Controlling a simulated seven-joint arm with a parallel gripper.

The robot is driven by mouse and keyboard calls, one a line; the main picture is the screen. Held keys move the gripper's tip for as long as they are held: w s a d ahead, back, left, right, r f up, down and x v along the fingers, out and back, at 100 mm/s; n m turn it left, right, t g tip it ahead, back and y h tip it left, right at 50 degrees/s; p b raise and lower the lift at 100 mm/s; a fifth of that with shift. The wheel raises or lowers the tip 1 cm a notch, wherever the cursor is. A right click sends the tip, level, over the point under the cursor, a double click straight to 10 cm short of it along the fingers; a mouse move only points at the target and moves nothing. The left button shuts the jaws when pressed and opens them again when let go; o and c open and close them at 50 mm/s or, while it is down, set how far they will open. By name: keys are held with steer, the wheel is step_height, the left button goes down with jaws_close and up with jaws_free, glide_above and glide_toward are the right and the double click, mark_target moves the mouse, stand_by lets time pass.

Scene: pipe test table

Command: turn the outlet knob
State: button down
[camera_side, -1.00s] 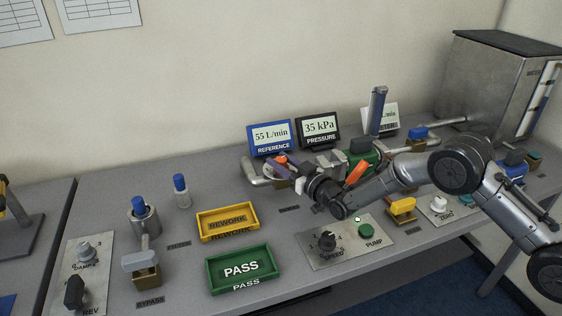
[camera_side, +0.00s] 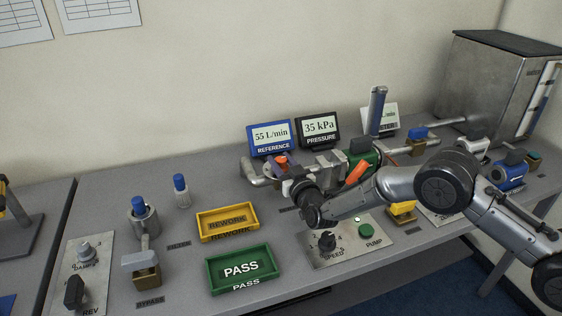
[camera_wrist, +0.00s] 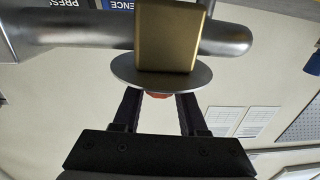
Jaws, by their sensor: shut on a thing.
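The outlet knob (camera_side: 281,159) is a small red-orange knob on the pipe in front of the blue reference display. My gripper (camera_side: 281,164) is at the knob, with its dark fingers on either side of it, shut on it. In the wrist view, a sliver of the red knob (camera_wrist: 157,95) shows between the two fingers, below a round metal disc (camera_wrist: 160,75) and a brass valve body (camera_wrist: 168,38). My fingers and the disc hide most of the knob.
The reference display (camera_side: 271,136) reads 55 L/min and the pressure display (camera_side: 318,130) reads 35 kPa. An orange lever (camera_side: 357,173) stands close to my forearm. The speed and pump panel (camera_side: 345,248) lies below my wrist. Yellow (camera_side: 227,221) and green (camera_side: 240,268) trays lie to the left.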

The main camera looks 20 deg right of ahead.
mark_target(283, 165)
steer(key=shift+c, duration=2.2)
jaws_free()
steer(key=s, duration=0.4)
steer(key=shift+s+d, duration=0.1)
steer(key=shift+s, duration=0.3)
step_height(283, 165, up, 7)
steer(key=shift+s, duration=0.1)
